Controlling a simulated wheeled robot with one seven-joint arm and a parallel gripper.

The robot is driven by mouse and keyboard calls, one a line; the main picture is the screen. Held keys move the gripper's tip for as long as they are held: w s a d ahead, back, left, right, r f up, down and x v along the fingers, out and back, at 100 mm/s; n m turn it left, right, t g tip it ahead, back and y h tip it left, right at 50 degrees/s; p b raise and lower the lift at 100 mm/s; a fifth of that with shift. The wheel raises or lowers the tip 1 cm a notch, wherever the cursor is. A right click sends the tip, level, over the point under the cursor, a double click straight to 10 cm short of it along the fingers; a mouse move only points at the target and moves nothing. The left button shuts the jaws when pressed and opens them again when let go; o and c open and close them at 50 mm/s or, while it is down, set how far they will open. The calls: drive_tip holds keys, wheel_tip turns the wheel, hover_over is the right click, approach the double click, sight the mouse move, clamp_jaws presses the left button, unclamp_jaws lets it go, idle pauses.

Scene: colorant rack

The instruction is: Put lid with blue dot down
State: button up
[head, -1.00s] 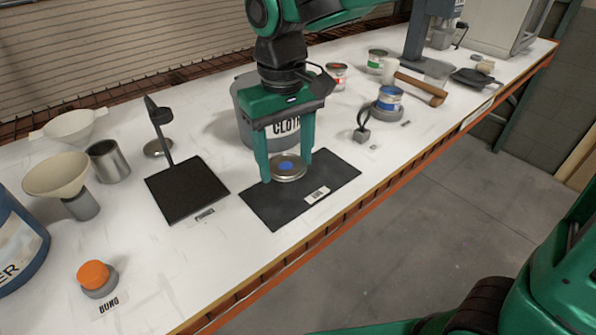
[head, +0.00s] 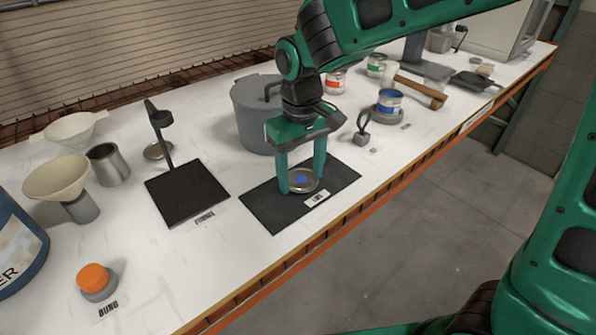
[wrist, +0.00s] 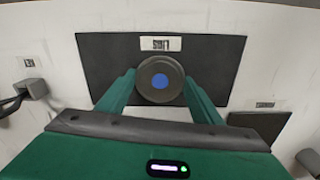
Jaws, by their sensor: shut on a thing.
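The lid with the blue dot (head: 302,181) is a round metal disc, lying level between the fingers of my gripper (head: 303,187). My gripper is shut on its two sides. In the wrist view the lid (wrist: 160,80) sits between both green fingers. A black mat (head: 262,208) with a white label lies under the lid; it also shows in the wrist view (wrist: 105,62). The lid is over the mat, close to its label. I cannot tell whether the lid touches the mat.
A grey bucket (head: 252,125) stands just behind the mat. A second black mat (head: 187,190) with a black post behind it lies to the left. A small grey weight-like object (head: 362,135) and a can with a blue label (head: 389,102) are to the right. The front table edge is close.

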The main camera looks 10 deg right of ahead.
drive_tip(key=shift+s+f, duration=0.1)
drive_tip(key=shift+f, duration=0.2)
